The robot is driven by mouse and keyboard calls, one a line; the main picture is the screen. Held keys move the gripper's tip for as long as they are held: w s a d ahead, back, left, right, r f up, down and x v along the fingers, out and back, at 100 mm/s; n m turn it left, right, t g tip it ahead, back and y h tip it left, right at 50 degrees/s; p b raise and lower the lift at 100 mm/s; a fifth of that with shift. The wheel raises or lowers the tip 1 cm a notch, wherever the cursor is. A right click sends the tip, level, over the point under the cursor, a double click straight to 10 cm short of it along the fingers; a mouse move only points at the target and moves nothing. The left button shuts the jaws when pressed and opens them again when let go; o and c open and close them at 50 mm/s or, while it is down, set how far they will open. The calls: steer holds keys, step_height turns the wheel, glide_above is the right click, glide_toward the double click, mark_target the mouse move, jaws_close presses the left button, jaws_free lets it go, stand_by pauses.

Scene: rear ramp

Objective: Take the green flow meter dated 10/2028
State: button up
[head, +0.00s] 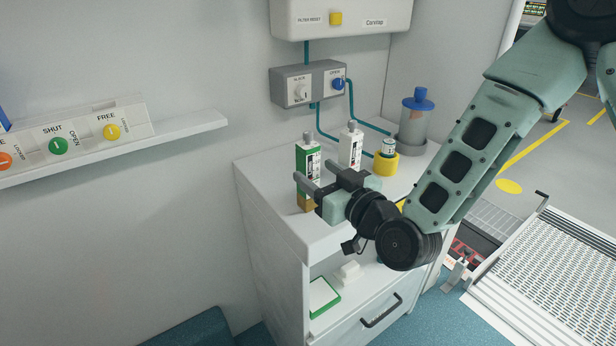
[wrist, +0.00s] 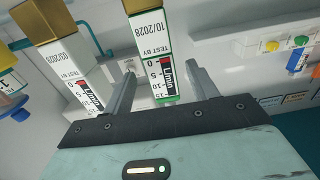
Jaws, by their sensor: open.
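The green flow meter (head: 308,158) stands upright on the white cabinet top, with a green side, a white scale face and a brass-coloured base. In the wrist view, which is turned over, its label reads 10/2028 on the green-edged flow meter (wrist: 148,45). My gripper (head: 318,177) is open in front of it at its lower part. In the wrist view the meter shows between the fingers of my gripper (wrist: 161,74), nearer the left one; I cannot tell whether it is touched. A white flow meter (head: 351,147) stands to the right, its date hard to read on the white meter (wrist: 68,50).
A yellow-ringed jar (head: 386,160) and a clear canister with a blue lid (head: 415,118) stand farther right on the cabinet top (head: 270,185). A grey outlet box (head: 308,86) with teal hoses is on the wall behind. A shelf with coloured knobs (head: 110,150) is at left.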

mark_target(313, 170)
steer(key=shift+p+x, duration=0.3)
steer(key=shift+x, duration=1.6)
jaws_close()
steer(key=shift+r, duration=0.1)
